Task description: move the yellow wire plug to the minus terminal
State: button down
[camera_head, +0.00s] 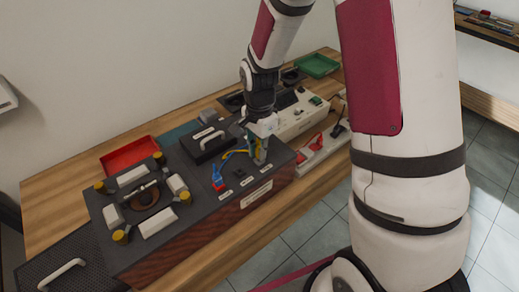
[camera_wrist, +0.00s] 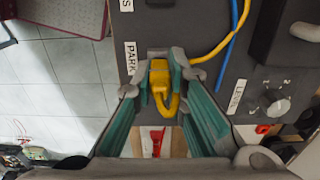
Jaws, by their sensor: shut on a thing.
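The yellow plug (camera_wrist: 160,79) is between the fingertips of my gripper (camera_wrist: 164,66), which is shut on it beside the label PARK (camera_wrist: 130,58). Its yellow wire (camera_wrist: 222,38) runs off to the upper right. I cannot tell whether the plug is seated in a socket or just above the panel. In the head view my gripper (camera_head: 261,150) is over the right part of the dark console (camera_head: 213,215). A label ending in S (camera_wrist: 126,5) is cut off at the top of the wrist view; I cannot tell which terminal is minus.
A blue plug (camera_head: 217,178) with red below it stands on the console, left of my gripper. A blue wire (camera_wrist: 230,45) runs beside the yellow one. A knob (camera_wrist: 276,104) is right of the label LEVEL (camera_wrist: 236,98). A black block with a handle (camera_head: 205,142) stands behind.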

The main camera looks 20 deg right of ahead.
jog(key=shift+r+p, duration=0.8)
jog(key=shift+r, duration=0.9)
